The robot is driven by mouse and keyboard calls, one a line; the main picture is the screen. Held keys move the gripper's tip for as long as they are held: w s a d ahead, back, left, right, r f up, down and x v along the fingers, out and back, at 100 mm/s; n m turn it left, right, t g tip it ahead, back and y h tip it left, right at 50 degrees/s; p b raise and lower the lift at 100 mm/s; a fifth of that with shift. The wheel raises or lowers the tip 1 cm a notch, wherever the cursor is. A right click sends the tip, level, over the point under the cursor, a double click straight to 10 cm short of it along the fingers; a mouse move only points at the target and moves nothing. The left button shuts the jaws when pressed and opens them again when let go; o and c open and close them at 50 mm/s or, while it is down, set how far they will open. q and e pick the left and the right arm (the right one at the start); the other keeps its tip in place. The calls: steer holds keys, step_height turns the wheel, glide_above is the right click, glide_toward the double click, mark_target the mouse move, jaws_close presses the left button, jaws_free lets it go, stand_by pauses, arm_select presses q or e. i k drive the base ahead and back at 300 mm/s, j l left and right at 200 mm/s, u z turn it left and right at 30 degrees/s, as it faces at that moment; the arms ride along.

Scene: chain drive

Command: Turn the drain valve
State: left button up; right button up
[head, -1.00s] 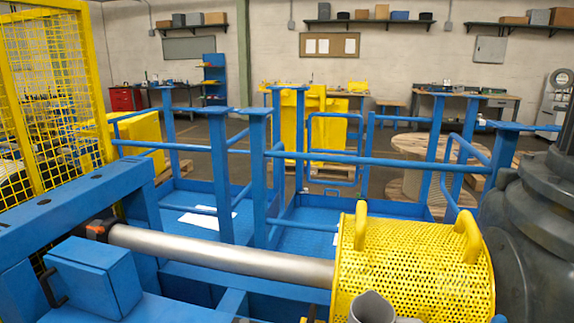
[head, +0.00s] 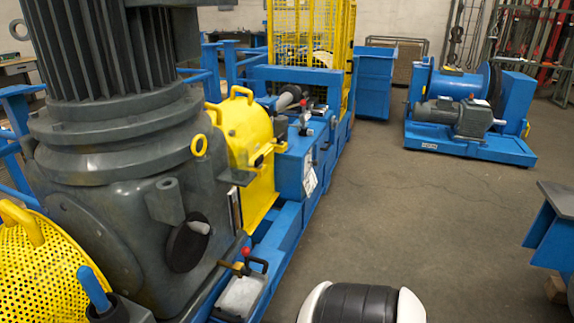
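The large dark grey gearbox (head: 120,150) with a finned motor (head: 110,45) on top fills the left of the head view. Low at its right side is a small fitting with a red knob (head: 246,252), a brass-coloured part and a dark handle. It looks like a valve, but it is too small to tell its type or position. A pale box-like tray (head: 240,295) is just below it. A blue lever (head: 94,289) sticks up at the lower left. Neither of my grippers is in view.
Yellow perforated guard (head: 45,265) is at lower left, and a yellow cover (head: 245,150) stands behind the gearbox. The blue frame (head: 290,215) runs away along the machine. Open concrete floor (head: 410,215) lies to the right, with a blue winch unit (head: 465,110) farther back and a blue bench at the right edge.

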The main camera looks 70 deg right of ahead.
mark_target(246, 271)
steer(key=z, duration=1.85)
